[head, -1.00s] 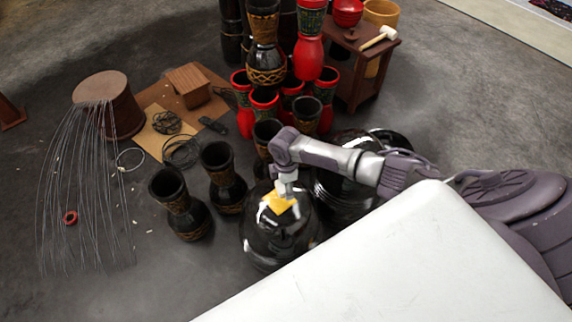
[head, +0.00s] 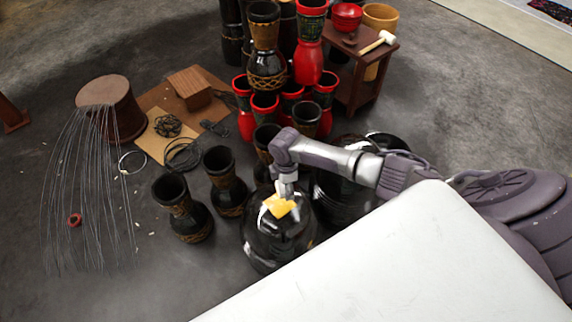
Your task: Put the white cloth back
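My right gripper (head: 286,190) points down over a large glossy black drum (head: 262,245). A small yellow piece (head: 279,207) with white patches at its sides lies directly below the fingertips, against the drum's top. I cannot tell whether the white patches are cloth or shine, or whether the fingers hold anything. No separate white cloth can be made out. My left gripper is out of view.
Black goblet drums (head: 186,213) stand left of my arm. Red and black drums (head: 265,75) are stacked behind. A small wooden table (head: 362,75) holds a mallet (head: 378,41) and bowls. A brown drum (head: 111,109) trails long strings over the floor.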

